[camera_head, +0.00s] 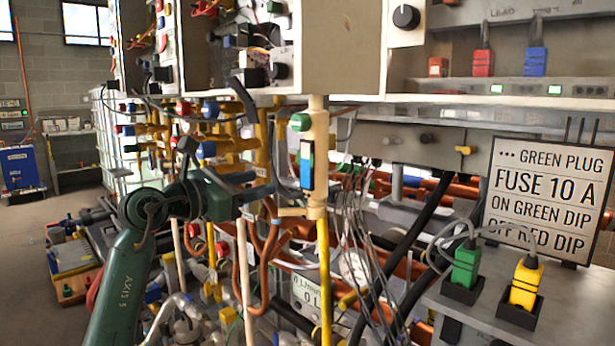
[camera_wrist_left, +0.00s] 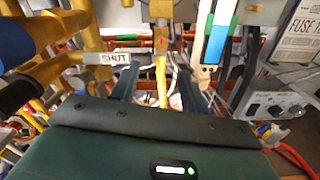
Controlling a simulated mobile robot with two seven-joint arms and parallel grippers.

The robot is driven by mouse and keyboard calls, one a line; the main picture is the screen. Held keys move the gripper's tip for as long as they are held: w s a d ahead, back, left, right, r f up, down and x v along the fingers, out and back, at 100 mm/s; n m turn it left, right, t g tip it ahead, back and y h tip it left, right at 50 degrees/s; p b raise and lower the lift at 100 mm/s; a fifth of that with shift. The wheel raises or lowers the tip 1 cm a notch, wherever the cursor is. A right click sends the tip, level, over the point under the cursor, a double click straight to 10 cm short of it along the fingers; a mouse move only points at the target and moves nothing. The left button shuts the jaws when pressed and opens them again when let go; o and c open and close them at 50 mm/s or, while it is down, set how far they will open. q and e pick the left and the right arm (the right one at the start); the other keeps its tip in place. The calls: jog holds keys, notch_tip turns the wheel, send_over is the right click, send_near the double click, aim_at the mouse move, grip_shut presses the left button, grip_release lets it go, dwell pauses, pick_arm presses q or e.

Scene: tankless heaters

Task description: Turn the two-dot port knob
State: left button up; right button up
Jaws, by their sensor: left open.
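My left gripper (camera_head: 268,187) is dark green and reaches in from the left, in front of the yellow pipes. In the left wrist view its two dark fingers (camera_wrist_left: 158,85) are apart, with a yellow pipe (camera_wrist_left: 161,75) beyond the gap. I see nothing held between them. A cream upright post (camera_head: 317,130) with a green knob (camera_head: 300,122) and a blue-and-white strip stands just right of the gripper. In the left wrist view the post's lower end (camera_wrist_left: 206,73) carries small dark dots, whose number I cannot read surely. I cannot tell which knob is the two-dot port knob. My right gripper is not in view.
A SHUT tag (camera_wrist_left: 115,58) is beside the yellow pipes. A sign (camera_head: 545,190), a green plug (camera_head: 466,264) and a yellow plug (camera_head: 525,283) stand on the right bench. Orange hoses and grey cables crowd the space below. Open floor lies at far left.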

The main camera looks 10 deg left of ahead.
pick_arm(q)
jog(key=x, duration=1.2)
jog(key=shift+d, duration=0.1)
